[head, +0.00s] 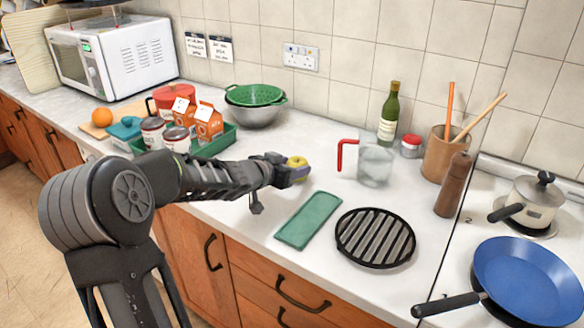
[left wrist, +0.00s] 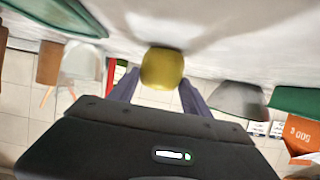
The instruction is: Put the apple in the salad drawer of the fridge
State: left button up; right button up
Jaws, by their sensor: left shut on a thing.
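A yellow-green apple (head: 297,162) is held between the fingers of my left gripper (head: 290,170), over the front part of the white worktop. In the left wrist view the apple (left wrist: 162,68) sits between the two fingertips of my left gripper (left wrist: 158,82), which are shut on it. I cannot tell whether the apple touches the worktop. My right gripper is not in view. No fridge or salad drawer shows in either view.
A green mat (head: 308,220) and a black round trivet (head: 375,238) lie right of the gripper. A glass jug (head: 375,165) stands behind them. A green tray (head: 215,146) with cartons and jars is to the left. A blue pan (head: 528,280) is at far right.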

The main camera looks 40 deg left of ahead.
pick_arm(q)
jog(key=shift+f, duration=0.2)
jog(key=o, duration=1.5)
jog(key=shift+r, duration=0.1)
jog(key=shift+r, duration=0.25)
jog(key=shift+s+r, duration=0.15)
jog(key=shift+s, duration=0.25)
jog(key=p+v, duration=0.3)
jog(key=v, duration=0.7)
jog(key=shift+s, duration=0.25)
jog(key=shift+s+d+r, duration=0.1)
jog(key=shift+s, duration=0.2)
jog(key=shift+o, duration=0.3)
